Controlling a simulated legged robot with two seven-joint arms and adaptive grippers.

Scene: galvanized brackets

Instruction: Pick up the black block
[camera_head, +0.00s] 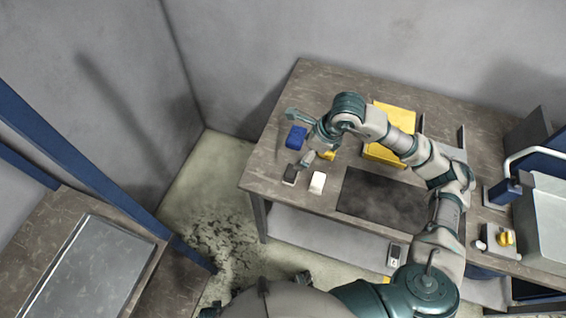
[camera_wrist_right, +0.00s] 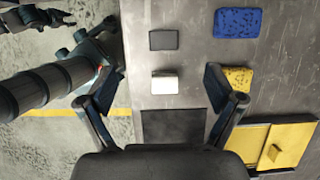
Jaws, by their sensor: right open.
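The black block (camera_head: 290,175) lies on the bench near its left front edge, to the left of a white block (camera_head: 317,182). In the right wrist view the black block (camera_wrist_right: 163,39) shows above the white block (camera_wrist_right: 165,82), beyond the fingertips. My right gripper (camera_head: 299,138) is open and empty above the bench's left part; its spread fingers (camera_wrist_right: 162,78) frame the white block in the wrist view. Parts of my own body show at the left of the wrist view, but I cannot make out my left gripper's state.
A blue sponge (camera_head: 296,137) and a yellow sponge (camera_head: 328,154) lie behind the blocks. A dark mat (camera_head: 375,196) lies to the right, with a yellow bin (camera_head: 397,112) behind it. A sink (camera_head: 548,215) with a faucet is at far right. Bench surface around the black block is bare.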

